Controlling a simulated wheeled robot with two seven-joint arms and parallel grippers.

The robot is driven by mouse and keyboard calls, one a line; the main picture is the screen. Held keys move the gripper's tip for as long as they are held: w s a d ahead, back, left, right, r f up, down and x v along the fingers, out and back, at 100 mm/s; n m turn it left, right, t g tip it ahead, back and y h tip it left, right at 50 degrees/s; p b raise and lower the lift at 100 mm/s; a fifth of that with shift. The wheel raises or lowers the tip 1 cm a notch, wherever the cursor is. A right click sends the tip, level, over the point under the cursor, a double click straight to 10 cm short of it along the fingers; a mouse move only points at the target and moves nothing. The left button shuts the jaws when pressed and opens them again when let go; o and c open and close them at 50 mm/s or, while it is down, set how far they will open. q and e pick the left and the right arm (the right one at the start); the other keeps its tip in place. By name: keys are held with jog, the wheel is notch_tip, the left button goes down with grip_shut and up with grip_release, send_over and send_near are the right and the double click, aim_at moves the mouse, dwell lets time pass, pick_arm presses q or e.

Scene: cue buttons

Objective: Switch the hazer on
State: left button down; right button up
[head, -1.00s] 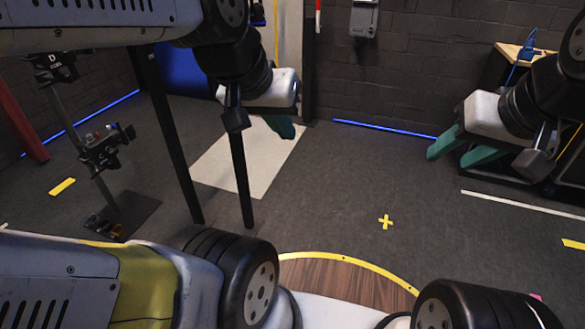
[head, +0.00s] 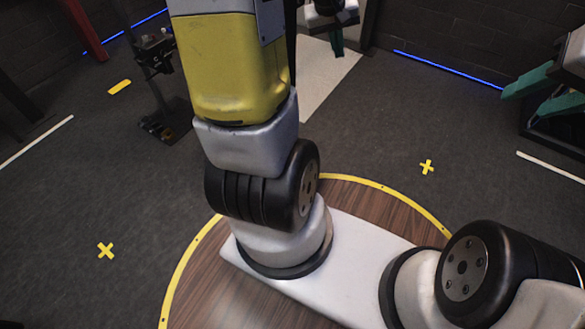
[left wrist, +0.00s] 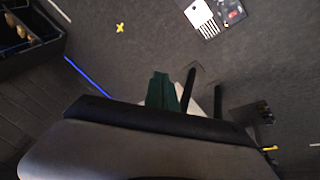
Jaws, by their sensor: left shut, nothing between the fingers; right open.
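A dark stand (head: 158,75) with small black boxes on it is at the upper left of the head view, partly hidden by my arm. Its box details are too small to read, and I cannot tell which thing is the hazer or its switch. My left gripper (head: 337,46) is at the top of the head view, right of the stand and apart from it. Its green fingers (left wrist: 160,92) are shut and empty in the left wrist view. My right gripper (head: 545,95) is at the right edge, green fingers apart, touching nothing visible.
A pale floor patch (head: 325,72) lies beyond my arm. Yellow crosses (head: 427,167) mark open dark floor. A dark shelf (left wrist: 25,45) is at the wrist view's upper left.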

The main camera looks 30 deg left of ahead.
pick_arm(q)
jog(key=w+a+f+n+g+y, duration=0.1)
jog(key=w+a+f+n, duration=0.35)
jog(key=f, duration=1.05)
jog(key=s+a+f+n+g, duration=0.15)
jog(key=a+f, duration=0.55)
jog(key=f, duration=0.8)
jog(key=s+f+n, duration=0.1)
jog(key=s+f, duration=0.4)
jog(key=f, duration=0.4)
jog(key=s+a+f+n+g, duration=0.1)
jog(key=s+f, duration=0.4)
jog(key=f, duration=0.5)
jog(key=s+f+n+g, duration=0.1)
jog(key=s+f+n, duration=0.2)
jog(key=s+f, duration=0.3)
notch_tip(320, 180, down, 4)
jog(key=shift+a, duration=0.4)
notch_tip(320, 180, down, 14)
jog(key=shift+s, duration=0.1)
